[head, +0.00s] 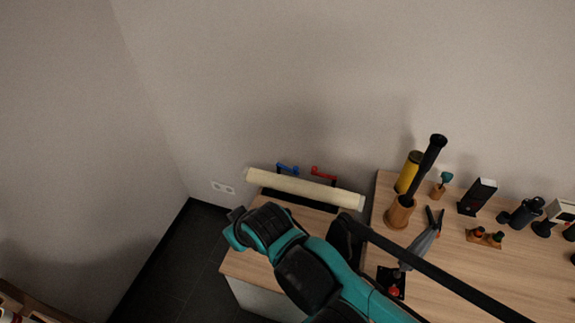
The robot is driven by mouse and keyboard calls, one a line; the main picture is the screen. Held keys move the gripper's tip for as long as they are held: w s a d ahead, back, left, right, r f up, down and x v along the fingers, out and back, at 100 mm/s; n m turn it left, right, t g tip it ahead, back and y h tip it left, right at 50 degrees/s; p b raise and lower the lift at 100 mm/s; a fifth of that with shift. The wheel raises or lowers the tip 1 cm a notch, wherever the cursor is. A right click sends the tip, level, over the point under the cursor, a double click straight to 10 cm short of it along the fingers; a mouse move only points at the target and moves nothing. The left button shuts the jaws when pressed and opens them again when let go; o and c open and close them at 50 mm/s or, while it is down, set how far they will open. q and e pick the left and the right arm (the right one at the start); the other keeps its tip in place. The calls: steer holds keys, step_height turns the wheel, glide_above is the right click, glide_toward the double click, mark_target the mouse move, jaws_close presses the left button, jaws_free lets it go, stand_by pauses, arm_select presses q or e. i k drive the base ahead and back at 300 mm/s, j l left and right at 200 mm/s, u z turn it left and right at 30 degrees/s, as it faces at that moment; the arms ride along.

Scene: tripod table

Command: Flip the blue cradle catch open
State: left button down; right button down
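A cream roll (306,188) lies across a black cradle (284,197) at the back edge of the left wooden surface. The blue catch (288,168) shows behind the roll, left of the red catch (322,173). Its lower part is hidden by the roll, and I cannot tell how it is latched. A teal and black arm of mine reaches in from the lower right. Its far end is below and left of the roll, apart from the blue catch. I cannot make out its fingers. My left gripper does not show.
A long black rod (450,280) crosses the lower right. A wall stands close behind. Dark floor (165,262) lies open at left.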

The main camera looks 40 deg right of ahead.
mark_target(296, 169)
steer(key=j+z, duration=0.15)
steer(key=z, duration=0.8)
steer(key=i+z, duration=0.1)
steer(key=z, duration=0.25)
steer(key=i+z, duration=0.15)
steer(key=z, duration=0.2)
